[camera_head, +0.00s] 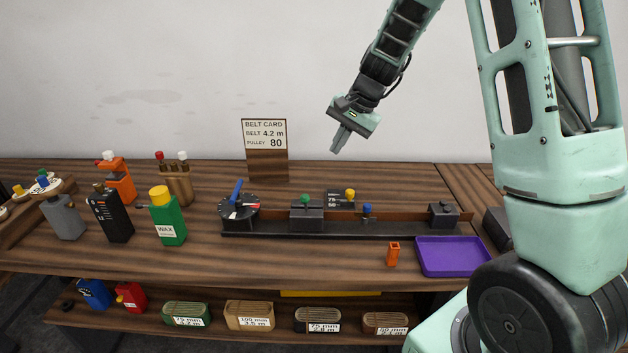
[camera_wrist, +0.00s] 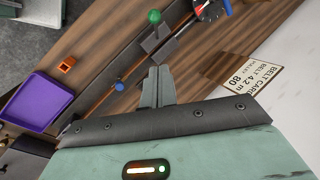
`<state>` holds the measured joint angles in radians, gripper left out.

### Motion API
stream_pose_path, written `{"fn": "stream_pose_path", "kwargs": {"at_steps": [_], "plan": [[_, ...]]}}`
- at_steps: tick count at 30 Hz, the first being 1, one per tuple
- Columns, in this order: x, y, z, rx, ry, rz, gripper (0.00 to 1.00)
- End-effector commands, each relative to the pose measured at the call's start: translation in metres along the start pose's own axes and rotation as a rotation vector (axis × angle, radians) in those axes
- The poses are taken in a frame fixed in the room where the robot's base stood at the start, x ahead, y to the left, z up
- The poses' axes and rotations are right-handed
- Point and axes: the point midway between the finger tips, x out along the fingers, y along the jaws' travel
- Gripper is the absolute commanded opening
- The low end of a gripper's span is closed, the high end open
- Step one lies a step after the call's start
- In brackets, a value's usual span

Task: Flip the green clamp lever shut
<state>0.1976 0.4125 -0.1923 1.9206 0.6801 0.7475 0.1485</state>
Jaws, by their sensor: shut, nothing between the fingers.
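The green clamp lever shows as a green round knob (camera_head: 305,199) on top of a dark block (camera_head: 307,214) on the long black rail. The knob also shows in the wrist view (camera_wrist: 154,17), above and left of the block. I cannot tell the lever's exact angle. My gripper (camera_head: 340,140) is in the air well above the rail, up and to the right of the green knob. In the wrist view its two fingers (camera_wrist: 158,88) are together with nothing between them. They touch nothing.
On the rail are a blue-handled dial (camera_head: 238,207), a small blue knob (camera_head: 367,209) and a dark end block (camera_head: 443,213). A yellow knob (camera_head: 350,194) stands behind. A belt card (camera_head: 265,135) stands at the back. An orange piece (camera_head: 393,254) and purple tray (camera_head: 452,257) are in front.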

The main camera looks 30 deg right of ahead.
Motion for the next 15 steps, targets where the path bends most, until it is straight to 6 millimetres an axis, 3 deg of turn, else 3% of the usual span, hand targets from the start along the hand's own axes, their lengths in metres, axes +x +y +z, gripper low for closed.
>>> {"fn": "stream_pose_path", "kwargs": {"at_steps": [15], "plan": [[0.095,-0.001,0.008,-0.004,-0.006,0.004,0.0]]}}
